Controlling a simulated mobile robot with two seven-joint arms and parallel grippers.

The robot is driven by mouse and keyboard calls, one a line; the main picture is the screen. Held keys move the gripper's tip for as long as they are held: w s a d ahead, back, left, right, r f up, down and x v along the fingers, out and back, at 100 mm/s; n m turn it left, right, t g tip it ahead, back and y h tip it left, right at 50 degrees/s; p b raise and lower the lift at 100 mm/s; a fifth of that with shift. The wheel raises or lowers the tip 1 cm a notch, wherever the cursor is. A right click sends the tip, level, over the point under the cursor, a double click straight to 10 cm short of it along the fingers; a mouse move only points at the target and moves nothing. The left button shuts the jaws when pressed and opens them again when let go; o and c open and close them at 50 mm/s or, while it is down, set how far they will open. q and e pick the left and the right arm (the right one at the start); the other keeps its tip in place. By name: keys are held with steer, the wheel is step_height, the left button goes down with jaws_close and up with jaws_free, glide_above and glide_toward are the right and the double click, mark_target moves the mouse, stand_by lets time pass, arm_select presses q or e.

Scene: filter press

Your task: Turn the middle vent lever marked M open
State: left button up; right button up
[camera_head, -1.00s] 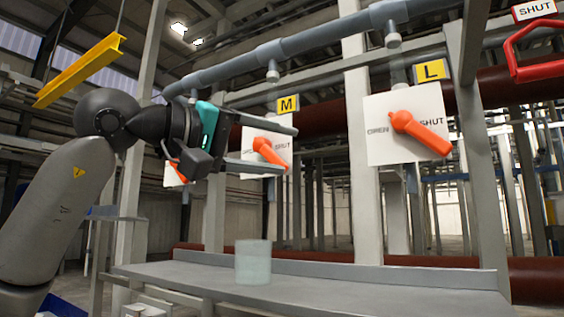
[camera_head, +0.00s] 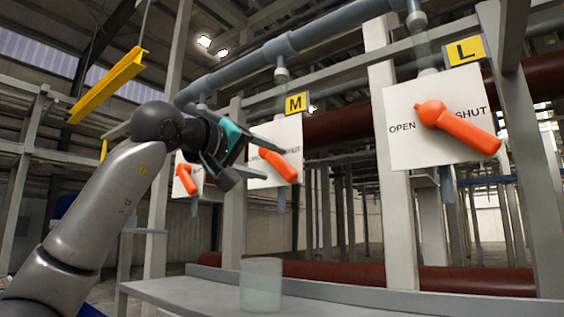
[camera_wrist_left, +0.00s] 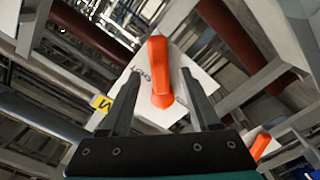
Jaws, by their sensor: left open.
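The M vent lever (camera_head: 281,166) is orange, on a white plate (camera_head: 262,181) under a yellow M sign (camera_head: 295,103). Its handle slants down to the right, on the SHUT side. My left gripper (camera_head: 264,158) is open and empty, in front of and left of the lever in the head view. In the left wrist view the lever (camera_wrist_left: 159,72) appears between the open fingers of my gripper (camera_wrist_left: 160,74), apparently beyond the tips; I cannot tell the gap. Part of the plate's lettering is hidden. My right gripper is not in view.
The L lever (camera_head: 457,127) slants toward SHUT on a larger plate at the right. Another orange lever (camera_head: 187,180) is at the left, partly behind my arm. A grey bench (camera_head: 330,302) holds a translucent cylinder (camera_head: 261,286). A yellow beam (camera_head: 107,86) hangs upper left.

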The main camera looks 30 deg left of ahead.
mark_target(278, 165)
arm_select(q)
steer(key=w+p, duration=0.1)
steer(key=w, duration=0.4)
steer(key=shift+w+d, duration=0.1)
steer(key=shift+d, duration=0.1)
jaws_close()
stand_by(0.3)
stand_by(0.9)
